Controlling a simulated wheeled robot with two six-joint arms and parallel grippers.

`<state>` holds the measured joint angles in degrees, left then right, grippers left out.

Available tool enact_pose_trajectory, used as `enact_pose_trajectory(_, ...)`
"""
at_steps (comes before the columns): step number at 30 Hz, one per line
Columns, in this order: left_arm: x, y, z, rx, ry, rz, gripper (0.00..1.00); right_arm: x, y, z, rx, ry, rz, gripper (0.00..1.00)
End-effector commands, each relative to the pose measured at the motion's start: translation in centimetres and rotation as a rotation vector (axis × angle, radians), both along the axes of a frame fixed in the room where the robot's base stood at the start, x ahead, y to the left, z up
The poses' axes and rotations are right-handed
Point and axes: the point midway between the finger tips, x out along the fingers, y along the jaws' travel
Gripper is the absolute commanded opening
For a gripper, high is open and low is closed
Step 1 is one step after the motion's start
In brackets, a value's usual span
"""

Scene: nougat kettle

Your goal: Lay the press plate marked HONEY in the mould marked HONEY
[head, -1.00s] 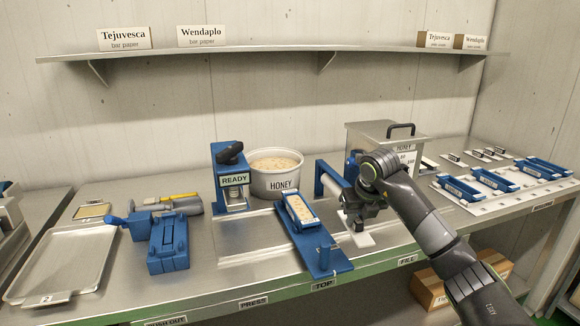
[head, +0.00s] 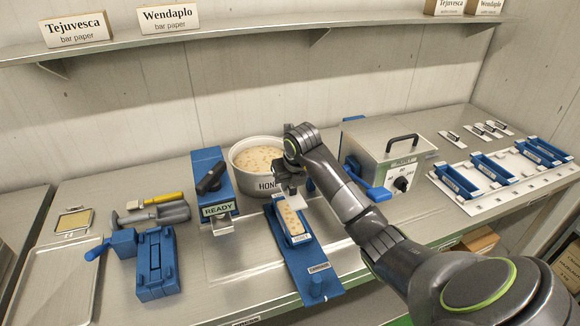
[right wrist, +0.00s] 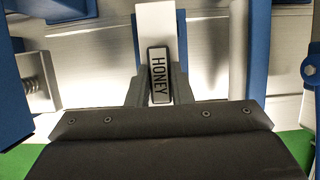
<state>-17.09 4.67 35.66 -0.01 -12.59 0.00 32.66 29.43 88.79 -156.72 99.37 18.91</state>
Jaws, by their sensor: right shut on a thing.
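My right gripper (head: 291,176) is shut on the handle of a pale press plate. In the right wrist view the handle's label reads HONEY (right wrist: 159,77), between my fingers, and the plate (right wrist: 155,24) reaches out beyond them. In the head view the gripper is at the far end of a blue mould (head: 304,238) filled with pale, speckled nougat (head: 290,217). The mould lies on a blue board (head: 314,272); its small label is too small to read. I cannot tell whether the plate touches the mould. My left gripper is not in view.
A tub marked HONEY (head: 240,182) and a blue READY device (head: 213,170) stand behind and left. A metal box (head: 385,160) with a handle is right. Several blue moulds (head: 490,167) sit on a white rack. A blue push-out block (head: 155,262) and tray (head: 60,290) are left.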

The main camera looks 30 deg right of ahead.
Motion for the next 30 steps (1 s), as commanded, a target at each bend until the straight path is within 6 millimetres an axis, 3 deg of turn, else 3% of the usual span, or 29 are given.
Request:
enact_pose_trajectory(8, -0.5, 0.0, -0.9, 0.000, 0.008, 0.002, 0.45, 0.0, 0.1, -1.4, 0.000, 0.000, 0.000, 0.00)
enact_pose_trajectory(24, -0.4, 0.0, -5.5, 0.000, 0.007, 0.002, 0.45, 0.0, 0.1, -7.7, 0.000, 0.000, 0.001, 0.00)
enact_pose_trajectory(30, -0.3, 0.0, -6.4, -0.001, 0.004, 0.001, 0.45, 0.0, 0.1, -8.8, 0.000, 0.000, 0.001, 0.00)
